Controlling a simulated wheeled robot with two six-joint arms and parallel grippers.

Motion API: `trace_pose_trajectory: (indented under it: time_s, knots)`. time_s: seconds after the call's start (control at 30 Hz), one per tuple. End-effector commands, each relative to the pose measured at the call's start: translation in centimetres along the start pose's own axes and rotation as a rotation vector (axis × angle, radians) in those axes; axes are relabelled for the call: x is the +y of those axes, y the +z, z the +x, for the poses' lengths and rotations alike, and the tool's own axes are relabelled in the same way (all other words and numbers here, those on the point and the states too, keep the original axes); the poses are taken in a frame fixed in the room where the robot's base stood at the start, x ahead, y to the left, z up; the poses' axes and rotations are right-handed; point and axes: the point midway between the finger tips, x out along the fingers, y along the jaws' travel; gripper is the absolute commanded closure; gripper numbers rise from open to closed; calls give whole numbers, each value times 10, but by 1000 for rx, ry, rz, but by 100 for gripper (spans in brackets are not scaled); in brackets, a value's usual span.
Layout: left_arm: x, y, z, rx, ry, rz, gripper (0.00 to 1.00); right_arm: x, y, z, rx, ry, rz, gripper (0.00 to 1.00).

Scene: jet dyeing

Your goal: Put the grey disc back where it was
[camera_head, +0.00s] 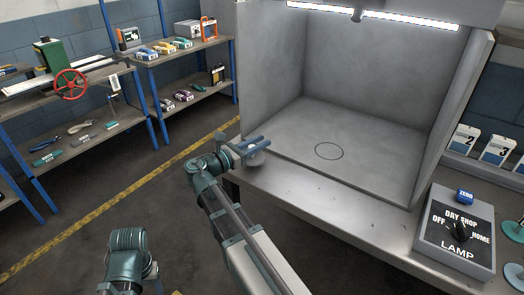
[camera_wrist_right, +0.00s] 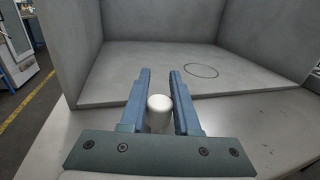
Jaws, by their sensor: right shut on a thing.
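My right gripper (camera_head: 258,145) is at the front left edge of the grey booth, above the bench edge. It is shut on a pale grey piece, apparently the grey disc (camera_head: 257,159), partly hidden under the fingers in the head view. In the right wrist view, a pale round knob (camera_wrist_right: 159,104) sits between the blue fingers (camera_wrist_right: 160,95). A thin dark circle outline (camera_head: 328,151) is drawn on the booth floor, to the right of the gripper; it also shows in the right wrist view (camera_wrist_right: 201,71), with nothing on it. My left gripper is out of view.
The booth's side walls (camera_head: 456,110) bound its floor, and a lamp strip (camera_head: 375,15) hangs above. A lamp control box (camera_head: 457,232) stands at the bench's right, with teal discs (camera_head: 514,275) beside it. Shelves (camera_head: 185,50) stand at the left. The booth floor is clear.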

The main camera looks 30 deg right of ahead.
Motion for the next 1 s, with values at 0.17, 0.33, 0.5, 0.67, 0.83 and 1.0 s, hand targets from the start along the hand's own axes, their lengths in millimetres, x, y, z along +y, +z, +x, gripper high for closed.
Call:
trace_pose_trajectory:
  time_s: [0.17, 0.33, 0.5, 0.67, 0.83, 1.0]
  knots:
    - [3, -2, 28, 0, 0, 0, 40, -1, -28, -8, 0, -1, 0, 100]
    - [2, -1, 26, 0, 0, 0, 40, -1, -26, -8, 0, -2, 0, 100]
    - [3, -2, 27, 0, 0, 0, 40, -1, -27, -8, 0, -2, 0, 100]
    - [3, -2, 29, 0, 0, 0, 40, -1, -29, -8, 0, -2, 0, 59]
    - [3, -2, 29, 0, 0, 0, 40, -1, -29, -8, 0, -2, 0, 40]
    - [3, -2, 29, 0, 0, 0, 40, -1, -29, -8, 0, -2, 0, 40]
